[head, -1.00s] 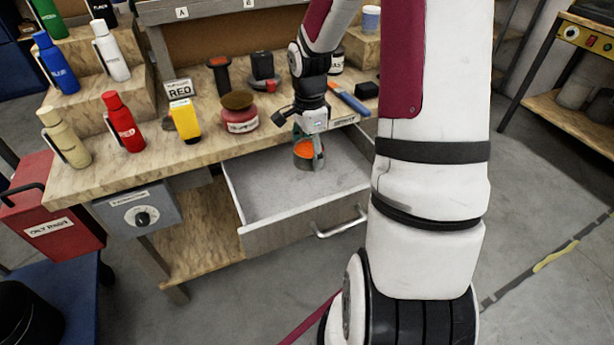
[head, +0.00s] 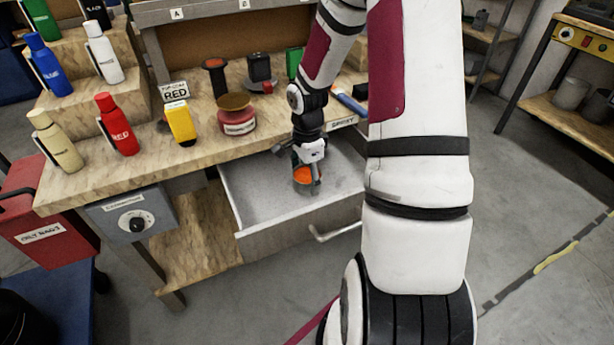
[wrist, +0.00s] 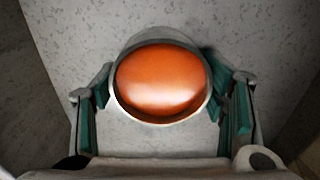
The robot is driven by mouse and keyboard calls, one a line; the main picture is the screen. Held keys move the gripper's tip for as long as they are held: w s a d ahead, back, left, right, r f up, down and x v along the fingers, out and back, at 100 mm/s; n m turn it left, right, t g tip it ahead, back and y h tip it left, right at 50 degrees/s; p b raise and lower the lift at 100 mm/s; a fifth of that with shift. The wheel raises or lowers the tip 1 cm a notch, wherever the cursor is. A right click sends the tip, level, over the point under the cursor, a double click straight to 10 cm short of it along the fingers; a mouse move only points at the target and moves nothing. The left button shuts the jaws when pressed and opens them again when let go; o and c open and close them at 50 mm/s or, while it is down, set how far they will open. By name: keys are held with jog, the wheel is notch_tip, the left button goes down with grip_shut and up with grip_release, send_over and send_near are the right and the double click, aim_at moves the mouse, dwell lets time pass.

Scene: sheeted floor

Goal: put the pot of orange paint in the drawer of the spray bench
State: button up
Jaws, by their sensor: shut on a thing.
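The pot of orange paint (head: 307,178) is an open pot with orange paint inside. My gripper (head: 308,185) is shut on it, upright, inside the outline of the open drawer (head: 251,203) of the spray bench (head: 85,178). In the wrist view the pot (wrist: 162,84) sits between the two green-padded fingers (wrist: 166,108), with the grey speckled drawer floor (wrist: 130,140) below. I cannot tell whether the pot's base touches the drawer floor.
Several spray bottles, such as the red one (head: 117,125), stand at left. The drawer around the pot is clear.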

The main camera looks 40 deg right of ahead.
jog(key=shift+f, duration=0.1)
jog(key=o, duration=1.5)
jog(key=shift+c, duration=0.2)
